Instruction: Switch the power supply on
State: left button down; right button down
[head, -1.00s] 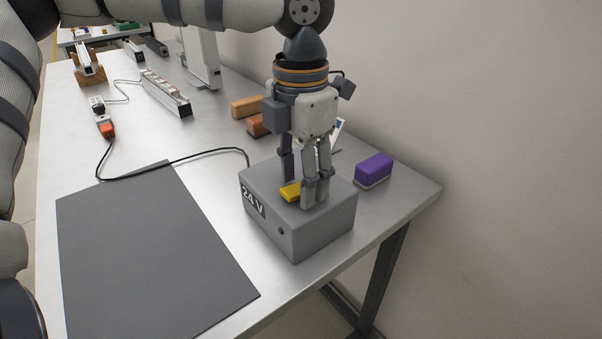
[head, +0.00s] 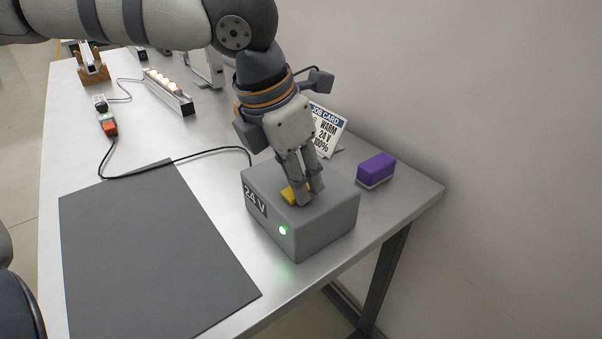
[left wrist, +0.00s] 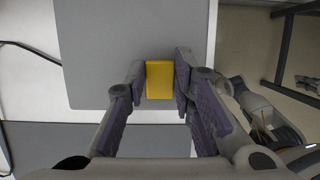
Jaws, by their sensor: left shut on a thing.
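The power supply is a grey box (head: 325,222) marked "24 V", near the table's right end. Its round indicator (head: 283,230) glows green. A yellow rocker switch (head: 288,195) is on its top. My left gripper (head: 305,197) is tilted over the box and shut on the yellow switch, partly hiding it. In the left wrist view the yellow switch (left wrist: 160,80) shows between the two fingers (left wrist: 159,85), above the grey top (left wrist: 95,55) of the box. My right gripper does not show in the head view.
A dark mat (head: 155,250) lies at left. A lamp strip (head: 168,90) glows warm.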

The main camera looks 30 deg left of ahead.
pick_arm(q)
jog(key=c, duration=1.4)
grip_release()
jog(key=shift+o, duration=0.2)
jog(key=v, duration=1.2)
